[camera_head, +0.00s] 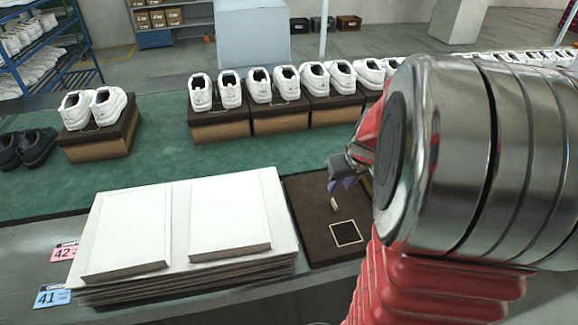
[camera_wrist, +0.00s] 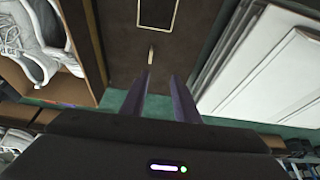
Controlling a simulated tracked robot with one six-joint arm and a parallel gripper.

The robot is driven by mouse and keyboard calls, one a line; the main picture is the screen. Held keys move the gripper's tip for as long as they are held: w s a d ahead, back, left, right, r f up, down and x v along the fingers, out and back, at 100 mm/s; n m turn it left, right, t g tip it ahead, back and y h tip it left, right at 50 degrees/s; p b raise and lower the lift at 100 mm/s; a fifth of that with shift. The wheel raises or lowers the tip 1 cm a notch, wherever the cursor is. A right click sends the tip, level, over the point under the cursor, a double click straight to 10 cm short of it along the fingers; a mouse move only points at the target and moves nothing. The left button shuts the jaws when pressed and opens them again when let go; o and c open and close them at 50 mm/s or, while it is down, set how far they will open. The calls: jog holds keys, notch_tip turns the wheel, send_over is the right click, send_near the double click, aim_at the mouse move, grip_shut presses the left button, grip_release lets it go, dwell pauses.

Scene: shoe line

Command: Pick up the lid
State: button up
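The lid (camera_head: 310,215) is a dark brown flat panel with a pale rectangle outlined on it and a small beige peg standing up from it. It lies right of the white stack in the head view. In the wrist view the lid (camera_wrist: 118,55) lies ahead of and below my gripper (camera_wrist: 159,80). The peg (camera_wrist: 151,54) shows just beyond the fingertips, roughly between their lines. My gripper (camera_head: 345,184) is open, with two purplish fingers apart and nothing between them. It hangs above the lid, beyond the peg in the head view. My arm hides the lid's right part.
A stack of white panels (camera_head: 180,222) adjoins the lid on the left. Another shoe box (camera_head: 100,148) and dark shoes (camera_head: 27,149) stand at left. Green table surface (camera_head: 165,150) between them is clear.

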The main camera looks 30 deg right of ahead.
jog(key=shift+s+d+f, duration=0.15)
jog(key=shift+d+f, duration=0.2)
jog(key=shift+d, duration=0.3)
jog(key=shift+s+d+f, duration=0.1)
jog(key=shift+d+f, duration=0.2)
jog(key=shift+d, duration=0.3)
jog(key=shift+f, duration=0.15)
send_over(335, 204)
jog(key=s, duration=0.2)
jog(key=shift+a+f, duration=0.15)
jog(key=shift+f, duration=3.65)
jog(key=shift+f, duration=0.15)
jog(key=shift+x, duration=2.5)
jog(key=shift+w, duration=0.1)
jog(key=shift+c, duration=0.4)
grip_shut()
